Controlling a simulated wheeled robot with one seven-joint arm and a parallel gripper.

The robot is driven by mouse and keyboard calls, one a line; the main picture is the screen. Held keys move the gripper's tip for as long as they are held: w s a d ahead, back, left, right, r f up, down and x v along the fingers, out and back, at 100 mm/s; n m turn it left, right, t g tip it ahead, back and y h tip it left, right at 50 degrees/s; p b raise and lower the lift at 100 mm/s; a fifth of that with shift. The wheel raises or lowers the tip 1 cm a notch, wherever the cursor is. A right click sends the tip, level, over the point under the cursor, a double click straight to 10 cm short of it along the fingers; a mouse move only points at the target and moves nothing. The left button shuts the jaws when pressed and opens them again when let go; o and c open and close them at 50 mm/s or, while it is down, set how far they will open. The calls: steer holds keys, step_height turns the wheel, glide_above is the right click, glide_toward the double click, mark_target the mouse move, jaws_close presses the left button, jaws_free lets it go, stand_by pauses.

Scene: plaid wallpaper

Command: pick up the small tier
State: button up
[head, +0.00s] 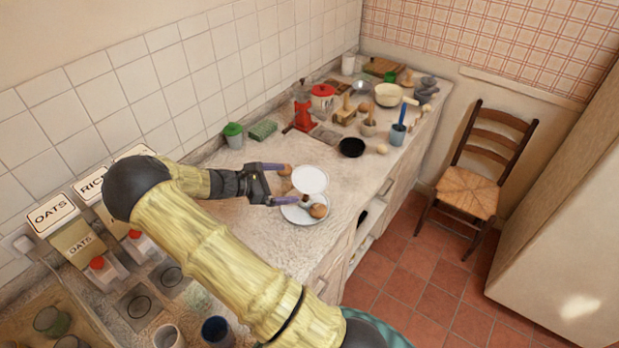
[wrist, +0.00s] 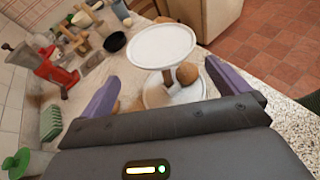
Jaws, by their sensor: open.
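A two-tier white stand is on the counter. Its small upper tier (head: 310,180) is a round white plate on a short brown post, and it also shows in the wrist view (wrist: 161,45). The larger lower tier (head: 294,214) sits below it, with a round brown item (head: 318,211) on it. My gripper (head: 289,184) is open, its purple fingers pointing at the stand from the left. In the wrist view the small tier is ahead of and between the fingers, apart from both. Another brown round thing (head: 285,170) lies beside the far finger.
Behind the stand are a black bowl (head: 352,147), a blue-handled grey cup (head: 397,134), a red grinder (head: 303,117) and several wooden tools. A green-lidded jar (head: 233,135) and green sponge (head: 263,130) stand by the wall. Counter right of the stand is clear.

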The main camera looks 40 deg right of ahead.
mark_target(296, 182)
steer(key=shift+p+x, duration=0.3)
steer(key=shift+x, duration=1.3)
steer(key=shift+s+d+p, duration=0.1)
steer(key=shift+d+p, duration=0.2)
steer(key=shift+p, duration=0.05)
steer(key=p+x, duration=0.2)
steer(key=x, duration=0.2)
steer(key=shift+s+d+f, duration=0.1)
steer(key=shift+d+f, duration=0.1)
steer(key=shift+f, duration=0.05)
steer(key=shift+c, duration=0.2)
steer(key=c, duration=2)
steer(key=shift+r, duration=0.15)
step_height(296, 182, up, 10)
steer(key=b, duration=0.2)
steer(key=shift+b, duration=0.4)
